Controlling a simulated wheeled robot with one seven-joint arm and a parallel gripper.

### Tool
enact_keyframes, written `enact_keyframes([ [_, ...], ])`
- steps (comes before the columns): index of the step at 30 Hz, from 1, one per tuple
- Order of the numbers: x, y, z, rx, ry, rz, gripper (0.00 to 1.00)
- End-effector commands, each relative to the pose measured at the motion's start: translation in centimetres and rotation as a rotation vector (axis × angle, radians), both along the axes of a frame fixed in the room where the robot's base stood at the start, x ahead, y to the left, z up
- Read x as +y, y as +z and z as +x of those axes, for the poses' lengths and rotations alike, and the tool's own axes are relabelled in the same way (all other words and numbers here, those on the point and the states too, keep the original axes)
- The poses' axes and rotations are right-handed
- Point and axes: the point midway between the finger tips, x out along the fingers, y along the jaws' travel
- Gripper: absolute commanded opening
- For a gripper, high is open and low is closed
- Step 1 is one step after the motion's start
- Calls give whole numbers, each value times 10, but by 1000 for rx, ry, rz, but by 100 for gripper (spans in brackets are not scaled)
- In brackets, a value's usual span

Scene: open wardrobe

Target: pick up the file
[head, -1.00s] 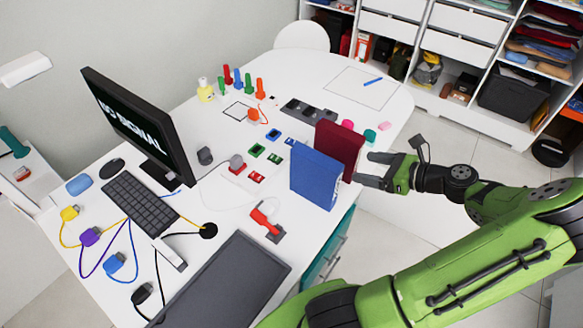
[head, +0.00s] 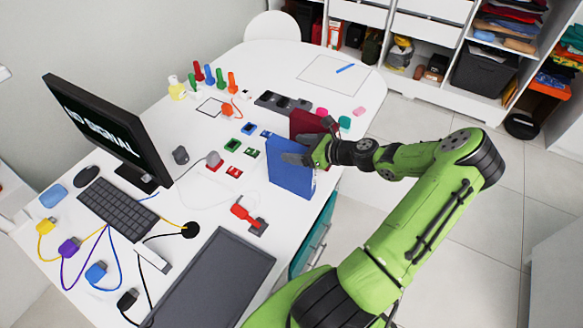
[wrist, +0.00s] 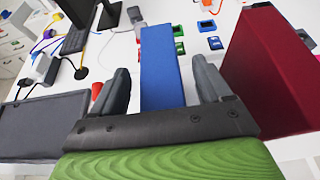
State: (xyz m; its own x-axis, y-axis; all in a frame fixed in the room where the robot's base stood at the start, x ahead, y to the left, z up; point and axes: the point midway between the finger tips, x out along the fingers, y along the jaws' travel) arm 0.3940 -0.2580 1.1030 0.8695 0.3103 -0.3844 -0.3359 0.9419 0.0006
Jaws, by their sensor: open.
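A blue file (head: 289,167) stands upright on the white desk near its right edge. A dark red file (head: 306,121) stands upright just behind it, partly hidden by my gripper. My gripper (head: 296,151) is open at the top of the blue file. In the wrist view the blue file (wrist: 162,68) shows between the two fingers of my gripper (wrist: 163,88), with gaps on both sides. The red file (wrist: 262,75) is to the right, outside the fingers. I cannot tell how far down the fingers reach along the blue file.
The desk (head: 215,130) carries a monitor (head: 105,130), a keyboard (head: 118,212), a dark flat panel (head: 212,285), a red tool (head: 245,215) and several small coloured pieces. A white shelf unit (head: 430,30) stands at the back right. Open floor lies right of the desk.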

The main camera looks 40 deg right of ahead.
Motion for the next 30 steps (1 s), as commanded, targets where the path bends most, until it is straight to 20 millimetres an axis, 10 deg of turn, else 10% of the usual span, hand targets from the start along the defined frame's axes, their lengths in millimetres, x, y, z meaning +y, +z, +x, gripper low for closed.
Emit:
enact_keyframes([
  [17,0,0,-1,1,0,0,1],
  [30,-1,17,0,-3,0,-6,0],
])
